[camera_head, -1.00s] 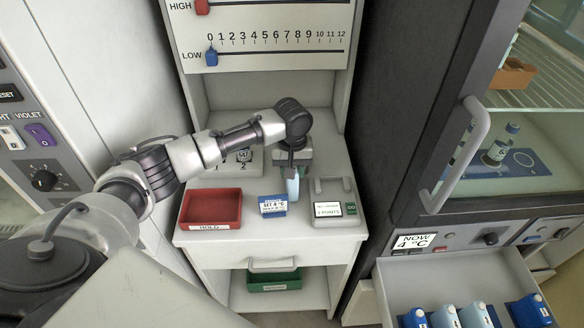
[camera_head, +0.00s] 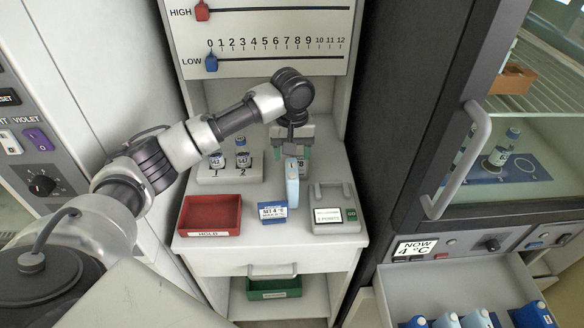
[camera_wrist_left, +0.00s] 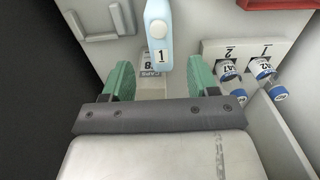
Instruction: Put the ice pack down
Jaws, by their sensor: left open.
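My right gripper is not in view.
A red HOLD tray (camera_head: 211,212) and the SET 4 °C card (camera_head: 272,211) are left of the pack, the grey box (camera_head: 335,208) right. A rack (camera_head: 228,176) holds two vials behind. An open drawer (camera_head: 455,280) at lower right holds several bottle-like packs.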

